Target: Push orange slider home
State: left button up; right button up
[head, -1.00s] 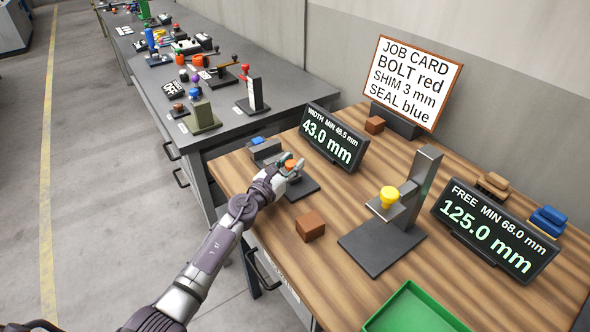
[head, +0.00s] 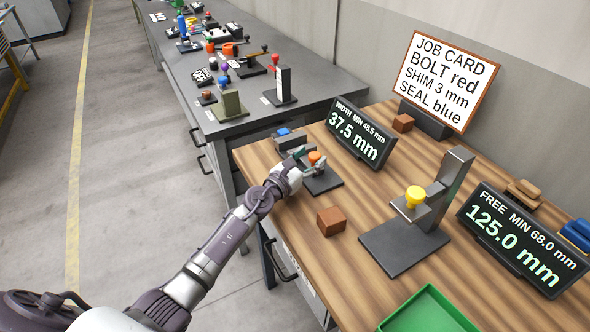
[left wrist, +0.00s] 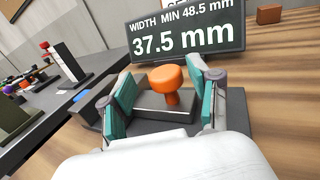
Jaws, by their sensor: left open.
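The orange slider knob (left wrist: 168,82) stands on a dark gauge base (left wrist: 238,112) in the left wrist view. In the head view the knob (head: 315,157) shows at the far left of the wooden bench. My left gripper (head: 309,157) is open, with its teal-padded fingers (left wrist: 163,97) on either side of the knob. I cannot tell whether a pad touches it. The width display (head: 360,134) behind reads 37.5 mm, with a printed minimum of 48.5 mm. A blue-topped grey block (head: 289,138) is part of the gauge or right beside it. My right gripper is not in view.
A brown cube (head: 331,221) lies in front of the gauge. A stand with a yellow knob (head: 415,196), a 125.0 mm display (head: 522,238) and a green tray (head: 430,312) are to the right. A grey table (head: 250,75) with several fixtures stands behind.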

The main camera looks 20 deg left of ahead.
pick_arm(q)
jog(key=v, duration=0.9)
jog(key=shift+s+a, duration=0.1)
jog(key=shift+s, duration=0.15)
jog(key=shift+s+a, duration=0.15)
jog(key=shift+s, duration=0.15)
